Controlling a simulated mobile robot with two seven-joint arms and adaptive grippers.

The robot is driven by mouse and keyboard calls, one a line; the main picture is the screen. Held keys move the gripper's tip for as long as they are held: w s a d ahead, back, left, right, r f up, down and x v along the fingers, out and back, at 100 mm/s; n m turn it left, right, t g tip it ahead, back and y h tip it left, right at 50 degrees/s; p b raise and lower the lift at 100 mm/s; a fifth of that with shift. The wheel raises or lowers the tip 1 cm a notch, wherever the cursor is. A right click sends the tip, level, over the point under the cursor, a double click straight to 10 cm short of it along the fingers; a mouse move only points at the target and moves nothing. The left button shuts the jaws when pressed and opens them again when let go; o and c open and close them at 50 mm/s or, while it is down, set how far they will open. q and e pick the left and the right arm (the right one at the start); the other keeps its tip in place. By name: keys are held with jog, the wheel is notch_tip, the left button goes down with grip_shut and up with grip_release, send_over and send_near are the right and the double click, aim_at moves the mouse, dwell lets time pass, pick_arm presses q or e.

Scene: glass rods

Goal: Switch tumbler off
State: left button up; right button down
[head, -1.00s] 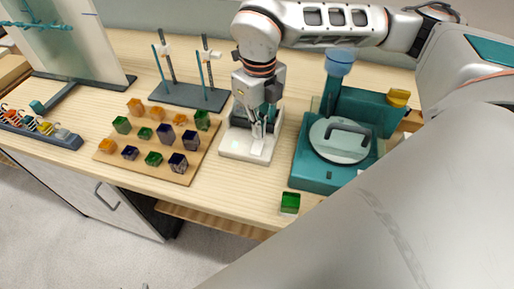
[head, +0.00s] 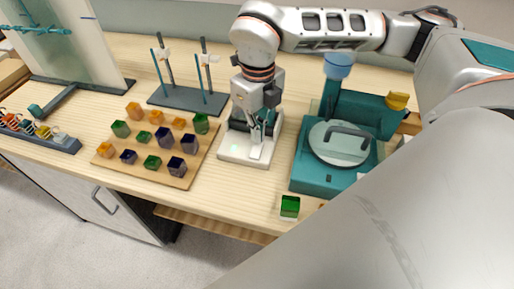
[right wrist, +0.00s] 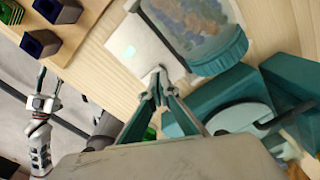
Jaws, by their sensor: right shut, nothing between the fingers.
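The tumbler has a white base (head: 240,157) on the table, with a small pale green glowing square (head: 235,149) on its top. In the right wrist view the glowing square (right wrist: 129,52) is lit, and a clear jar (right wrist: 190,18) with a teal lid (right wrist: 219,53) lies beside it. In the head view my right gripper (head: 257,140) hides most of the jar. My right gripper (right wrist: 158,75) is shut and empty, its tips over the front part of the base near the square. I cannot tell whether they touch it. My left gripper is out of the head view; a white arm part shows at left in the wrist view.
A teal machine (head: 325,180) with a round lid stands close right of the tumbler. A wooden board (head: 150,172) with several coloured glass cubes is to the left. A stand (head: 188,98) with rods is behind. A green cube (head: 290,207) sits at the front edge.

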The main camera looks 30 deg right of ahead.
jog(key=shift+f, duration=0.15)
dwell(0.5)
jog(key=shift+f+b, duration=0.7)
jog(key=shift+f, duration=0.3)
dwell(0.5)
jog(key=shift+r+p, duration=1.35)
jog(key=shift+r, duration=0.65)
jog(key=shift+r+p, duration=1.05)
jog(key=shift+r, duration=0.55)
jog(key=shift+f, duration=0.1)
